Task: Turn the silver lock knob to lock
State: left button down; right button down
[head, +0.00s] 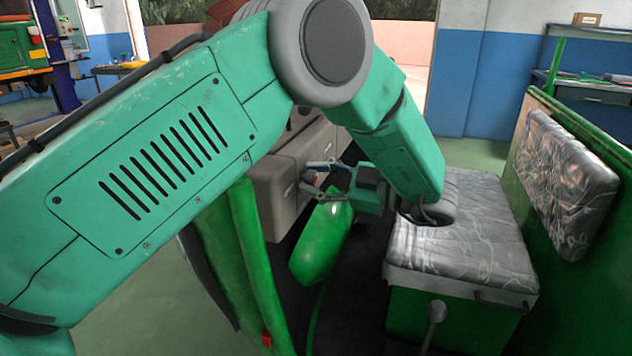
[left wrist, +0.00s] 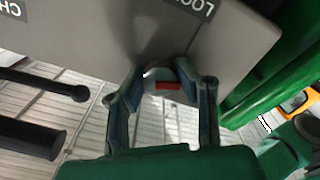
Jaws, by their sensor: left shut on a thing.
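The silver lock knob (left wrist: 161,73) shows in the left wrist view between my fingertips, at the edge of a grey panel (left wrist: 110,40). A red mark (left wrist: 168,86) shows on it or right beside it. My left gripper (left wrist: 165,78) is shut on the knob, with one finger on each side. In the head view, my left gripper (head: 308,177) reaches left to the grey box front (head: 275,185); the knob there is too small and covered to make out. The knob's exact turn angle cannot be told. My right gripper is in neither view.
Part of an upside-down "LOC" label (left wrist: 190,6) shows on the panel. A green rounded part (head: 322,245) lies just below my gripper. A grey padded seat (head: 465,235) is on the right. Two black rods (left wrist: 40,85) stick in at left in the left wrist view.

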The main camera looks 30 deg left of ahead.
pick_arm(q)
jog(key=n+b, duration=0.1)
jog(key=n, duration=0.2)
jog(key=shift+f+n+b, duration=0.15)
jog(key=shift+n+b, duration=0.15)
jog(key=shift+b, duration=0.1)
jog(key=n+b, duration=0.2)
jog(key=n, duration=0.1)
jog(key=shift+f+n+b, duration=0.1)
jog(key=shift+n+b, duration=0.2)
jog(key=shift+b, duration=0.1)
jog(key=n+b, duration=0.4)
jog(key=b, duration=0.1)
jog(key=shift+f+n, duration=0.1)
jog(key=shift+n, duration=0.3)
jog(key=shift+n+b, duration=1)
jog(key=shift+b, duration=0.25)
jog(key=c, duration=1.2)
grip_release()
jog(key=shift+r, duration=0.2)
